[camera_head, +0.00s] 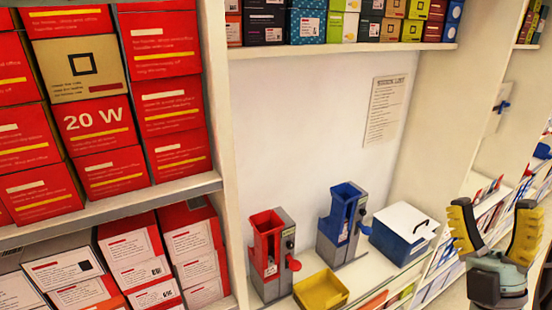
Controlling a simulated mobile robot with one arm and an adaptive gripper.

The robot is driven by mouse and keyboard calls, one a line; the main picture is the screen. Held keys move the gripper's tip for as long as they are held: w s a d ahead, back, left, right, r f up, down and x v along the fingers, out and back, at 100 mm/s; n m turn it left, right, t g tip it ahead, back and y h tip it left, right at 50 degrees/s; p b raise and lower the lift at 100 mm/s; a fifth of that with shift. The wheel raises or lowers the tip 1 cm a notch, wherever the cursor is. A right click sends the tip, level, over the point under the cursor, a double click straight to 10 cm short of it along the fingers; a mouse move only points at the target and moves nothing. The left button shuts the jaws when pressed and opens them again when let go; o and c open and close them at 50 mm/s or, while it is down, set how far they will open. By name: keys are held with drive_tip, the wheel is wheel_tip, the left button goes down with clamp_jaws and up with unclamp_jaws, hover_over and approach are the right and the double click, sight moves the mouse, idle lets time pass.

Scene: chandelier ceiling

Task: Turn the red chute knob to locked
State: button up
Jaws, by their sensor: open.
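The red chute (268,238) stands on the lower shelf, a red hopper joined to a grey body. Its red knob (293,264) sticks out from the right side of the body, low down. The knob's marks are too small to read. A similar blue chute (340,215) stands to its right, with a blue knob (365,229). My gripper (493,215) is at the right of the view, pointing up, its two yellow-and-black fingers spread apart and empty. It is well apart from the red knob, with the blue chute and blue box between them in the picture.
A yellow bin (321,291) sits just in front of the red knob. A blue box with a white lid (403,232) stands right of the blue chute. Red cartons (98,130) fill the left shelves. The upper shelf (340,49) holds small boxes. A printed list (385,108) hangs on the back wall.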

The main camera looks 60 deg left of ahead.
drive_tip(key=a+f+n+g+h+b, duration=0.2)
drive_tip(key=a+f+n+g+b, duration=0.55)
drive_tip(key=f, duration=0.65)
drive_tip(key=n+g+h+b, duration=0.4)
drive_tip(key=n+h+b, duration=0.3)
drive_tip(key=n+b, duration=1.2)
approach(292, 246)
drive_tip(key=a+m+b, duration=0.3)
drive_tip(key=a+m, duration=0.1)
drive_tip(key=a, duration=0.1)
drive_tip(key=shift+m+t, duration=0.25)
drive_tip(key=shift+w+a+r, duration=0.15)
drive_tip(key=shift+w+a, duration=0.05)
drive_tip(key=shift+a, duration=0.4)
drive_tip(key=shift+s+a+p, duration=0.1)
drive_tip(key=shift+a+p, duration=0.2)
drive_tip(key=shift+a, duration=0.3)
drive_tip(key=shift+w+a, duration=0.35)
drive_tip(key=shift+a, duration=0.3)
drive_tip(key=shift+s+a, duration=0.15)
drive_tip(key=shift+a, duration=0.4)
